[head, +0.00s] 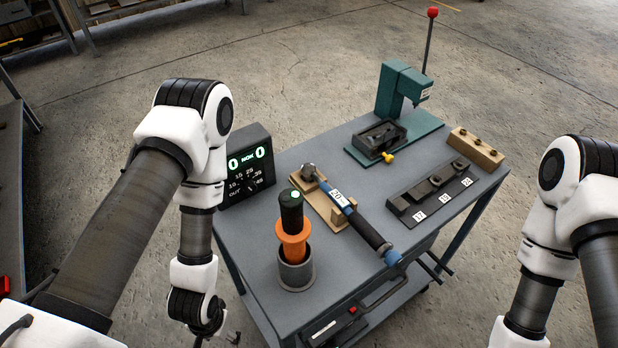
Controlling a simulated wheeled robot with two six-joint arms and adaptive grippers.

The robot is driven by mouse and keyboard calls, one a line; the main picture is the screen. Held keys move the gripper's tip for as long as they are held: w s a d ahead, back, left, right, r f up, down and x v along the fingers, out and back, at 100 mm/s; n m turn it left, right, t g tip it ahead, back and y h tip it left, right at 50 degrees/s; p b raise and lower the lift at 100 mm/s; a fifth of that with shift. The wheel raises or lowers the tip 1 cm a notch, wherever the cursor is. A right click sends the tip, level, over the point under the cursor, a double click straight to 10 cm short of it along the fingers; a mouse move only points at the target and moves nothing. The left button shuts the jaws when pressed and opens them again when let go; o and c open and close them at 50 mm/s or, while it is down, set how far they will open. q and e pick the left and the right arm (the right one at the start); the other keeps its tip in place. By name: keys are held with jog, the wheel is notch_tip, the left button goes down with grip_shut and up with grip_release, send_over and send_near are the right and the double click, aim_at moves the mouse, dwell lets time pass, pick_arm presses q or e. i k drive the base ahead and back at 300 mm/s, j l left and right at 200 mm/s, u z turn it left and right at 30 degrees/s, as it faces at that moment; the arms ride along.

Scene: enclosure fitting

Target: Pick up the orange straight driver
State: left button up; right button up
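The orange straight driver (292,244) stands upright in a dark round holder (296,273) at the near left of the grey cart top. It has a black upper part with a lit green-white spot on top and an orange collar and body. Its lower end is hidden inside the holder. My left gripper (220,338) is at the bottom edge of the head view, left of the cart and apart from the driver. It is mostly cut off, so its opening does not show. My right arm comes down at the right, and its gripper is out of view.
Right of the driver, a blue torque wrench (355,218) lies on a wooden cradle (318,202). A display box (247,170) stands at the left edge. A green press (400,92), a socket rail (432,196) and a wooden block (476,149) occupy the far and right sides.

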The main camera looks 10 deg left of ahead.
aim_at(292, 228)
jog(key=k+l, duration=0.7)
jog(key=l, duration=0.15)
jog(key=i, duration=0.45)
